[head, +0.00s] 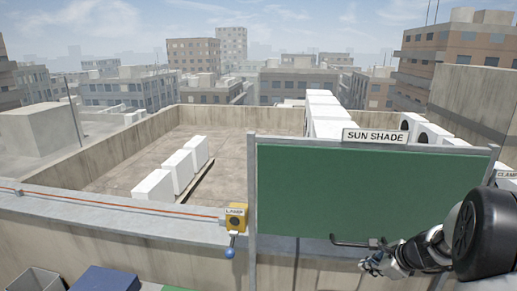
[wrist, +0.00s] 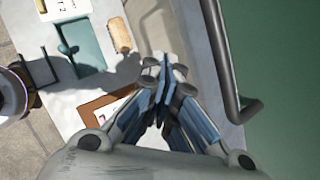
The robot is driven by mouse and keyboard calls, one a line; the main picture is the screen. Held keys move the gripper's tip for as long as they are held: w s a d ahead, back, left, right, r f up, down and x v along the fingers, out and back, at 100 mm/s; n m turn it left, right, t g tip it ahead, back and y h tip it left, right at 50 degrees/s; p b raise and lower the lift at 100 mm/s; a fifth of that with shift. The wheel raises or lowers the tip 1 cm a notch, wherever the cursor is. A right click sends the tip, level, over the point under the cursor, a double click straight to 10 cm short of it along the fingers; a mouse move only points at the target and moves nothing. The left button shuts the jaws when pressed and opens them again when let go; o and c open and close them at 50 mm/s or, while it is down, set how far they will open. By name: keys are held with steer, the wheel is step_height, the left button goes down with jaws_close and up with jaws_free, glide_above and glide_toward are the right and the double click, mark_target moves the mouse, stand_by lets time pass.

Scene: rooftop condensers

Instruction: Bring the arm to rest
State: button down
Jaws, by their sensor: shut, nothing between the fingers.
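My gripper (head: 372,264) is at the lower right of the head view, just below the dark handle bar of the green sun shade panel. In the wrist view my gripper (wrist: 164,78) has its fingers together, with nothing between them. The handle (wrist: 230,85) runs to the right of the fingers there and appears apart from them. The sun shade (head: 370,190) is a green panel in a grey frame with a "SUN SHADE" sign above. Its handle also shows in the head view (head: 348,243), where my arm is close to its right end.
A yellow box (head: 236,217) with a blue-knobbed lever sits on the parapet. A grey bin (head: 35,280) and a blue item (head: 107,279) are lower left. Below my fingers, a pale surface holds a teal item (wrist: 85,48), a brush-like tan item (wrist: 119,36) and a brown-edged board (wrist: 100,108).

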steer(key=s+a+r+n+g+b, duration=0.1)
steer(key=s+a+r+n+b, duration=0.25)
steer(key=s+a+n, duration=0.5)
steer(key=s+a+r+n+g+b, duration=0.1)
steer(key=s+a+r+n+b, duration=0.35)
steer(key=a, duration=0.65)
steer(key=s+a+f+n+h+b, duration=0.1)
steer(key=s+f+n+b, duration=0.1)
steer(key=s+n, duration=0.4)
steer(key=s+a+f+n+h+b, duration=0.1)
steer(key=s+a+f+n+b, duration=0.1)
steer(key=s+n, duration=0.5)
steer(key=s+f, duration=0.1)
steer(key=s, duration=0.5)
steer(key=shift+f, duration=0.4)
steer(key=shift+a, duration=0.15)
